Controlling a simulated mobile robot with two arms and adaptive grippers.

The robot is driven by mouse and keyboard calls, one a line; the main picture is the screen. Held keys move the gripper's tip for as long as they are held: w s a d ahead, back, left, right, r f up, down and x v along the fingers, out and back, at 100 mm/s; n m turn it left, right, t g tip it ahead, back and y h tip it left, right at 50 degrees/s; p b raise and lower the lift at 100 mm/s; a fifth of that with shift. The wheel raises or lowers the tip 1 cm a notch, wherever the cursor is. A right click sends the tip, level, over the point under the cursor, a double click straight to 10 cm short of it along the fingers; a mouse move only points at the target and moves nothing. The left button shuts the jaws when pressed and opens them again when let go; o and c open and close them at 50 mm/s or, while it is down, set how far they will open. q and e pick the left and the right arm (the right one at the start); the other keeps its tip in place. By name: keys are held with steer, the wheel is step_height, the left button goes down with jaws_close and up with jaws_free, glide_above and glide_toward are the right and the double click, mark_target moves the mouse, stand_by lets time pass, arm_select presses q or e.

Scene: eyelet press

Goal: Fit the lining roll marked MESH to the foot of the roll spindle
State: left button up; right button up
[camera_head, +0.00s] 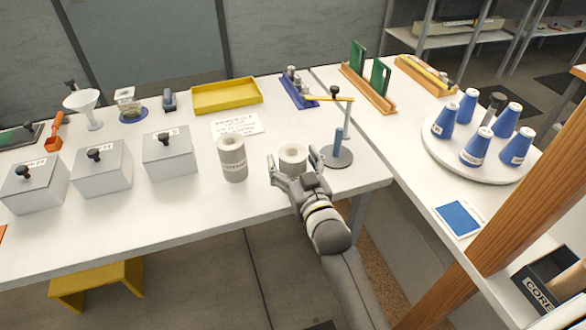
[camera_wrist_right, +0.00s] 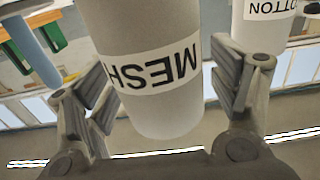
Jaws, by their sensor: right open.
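The lining roll marked MESH (camera_wrist_right: 160,75) is a pale cylinder with a white label; in the head view (camera_head: 292,154) it stands on the table near the front edge. My right gripper (camera_head: 293,168) is open, its fingers on either side of the MESH roll; in the wrist view gaps show between fingers and roll. The roll spindle, a blue post (camera_head: 338,141) on a grey round base (camera_head: 340,161), stands just right of the roll, its foot bare. It also shows in the wrist view (camera_wrist_right: 36,48). My left gripper is not in view.
Another roll (camera_head: 232,158), labelled COTTON in the wrist view (camera_wrist_right: 265,12), stands left of my gripper. A thin pole with a yellow arm (camera_head: 325,98) rises beside the spindle. Lidded boxes (camera_head: 166,152) stand left; a turntable with blue cones (camera_head: 474,150) is right.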

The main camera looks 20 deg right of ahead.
steer(key=c, duration=1.2)
steer(key=shift+r, duration=0.15)
